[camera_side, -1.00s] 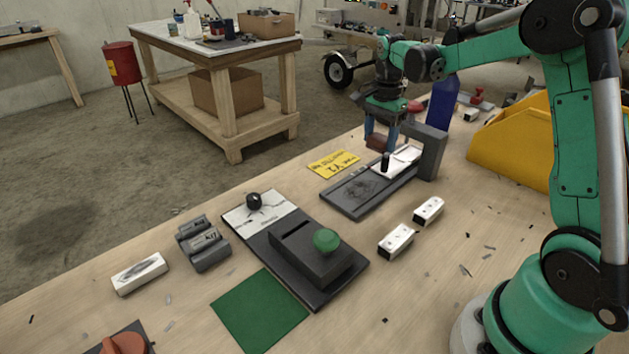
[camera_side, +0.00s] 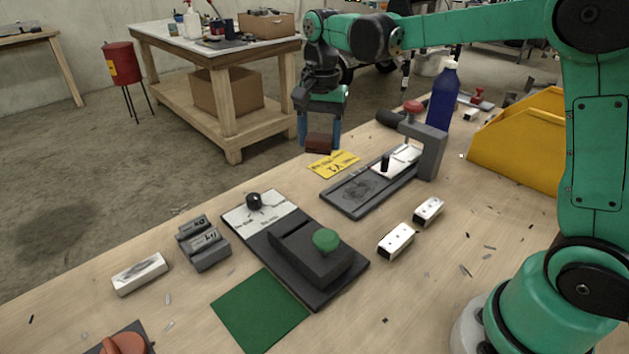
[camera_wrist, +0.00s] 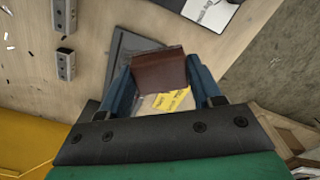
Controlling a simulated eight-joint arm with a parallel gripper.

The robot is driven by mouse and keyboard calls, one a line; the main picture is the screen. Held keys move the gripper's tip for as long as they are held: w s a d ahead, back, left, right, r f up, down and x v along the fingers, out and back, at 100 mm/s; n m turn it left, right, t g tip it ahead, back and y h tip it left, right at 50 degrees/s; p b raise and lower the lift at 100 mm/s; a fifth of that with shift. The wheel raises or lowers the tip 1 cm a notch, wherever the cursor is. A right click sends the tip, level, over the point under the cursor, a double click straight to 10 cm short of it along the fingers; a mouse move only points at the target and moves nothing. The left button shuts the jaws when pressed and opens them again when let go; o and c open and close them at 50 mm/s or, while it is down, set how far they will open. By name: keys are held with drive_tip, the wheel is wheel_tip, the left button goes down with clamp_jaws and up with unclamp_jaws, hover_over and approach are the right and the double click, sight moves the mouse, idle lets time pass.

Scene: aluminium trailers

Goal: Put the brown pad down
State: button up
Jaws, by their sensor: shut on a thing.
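The brown pad (camera_side: 318,142) is a small dark reddish-brown block held between the fingertips of my gripper (camera_side: 319,130). In the side view it hangs over the far edge of the bench, just beyond the yellow card (camera_side: 333,164). I cannot tell the gap between pad and bench. In the wrist view the pad (camera_wrist: 159,70) sits between the two blue fingers of my gripper (camera_wrist: 160,78), and the yellow card (camera_wrist: 172,99) shows partly behind it.
A dark plate with a grey clamp (camera_side: 428,150) and red knob stands right of the card. A blue bottle (camera_side: 442,95) and yellow bin (camera_side: 520,135) are farther right. A black device with a green button (camera_side: 326,240) is nearer.

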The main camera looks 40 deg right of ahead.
drive_tip(key=s+a+r+n, duration=0.25)
drive_tip(key=a+n, duration=0.25)
drive_tip(key=a, duration=0.5)
wheel_tip(320, 180, up, 3)
drive_tip(key=n, duration=0.6)
hover_over(259, 309)
wheel_tip(259, 309, down, 19)
drive_tip(key=shift+r, duration=0.15)
drive_tip(key=o, duration=1.1)
